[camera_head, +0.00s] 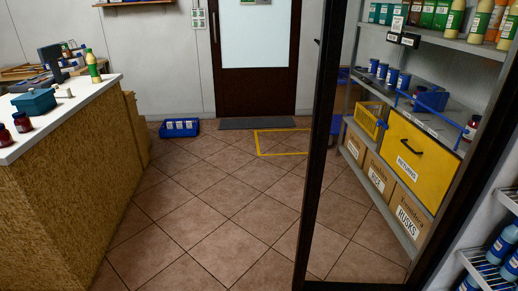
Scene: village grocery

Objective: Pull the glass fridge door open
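The glass fridge door (318,150) has a dark frame and stands swung out on the right side of the head view. Shelving shows through its clear pane. A small dark piece (316,41), perhaps part of its handle, sticks out left of the upper frame. To the right of the door's other upright (470,190), white wire racks (478,262) with blue bottles (503,244) show inside the fridge. The door's top and the rest of the fridge are outside the picture. Neither of my grippers is in view.
A counter (70,170) with goods stands at left. The tiled floor (215,215) between it and the door is clear. A blue crate (179,128) and a yellow floor marking (283,153) lie farther back, before a brown door (254,60). Shelves hold a yellow bin (420,160).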

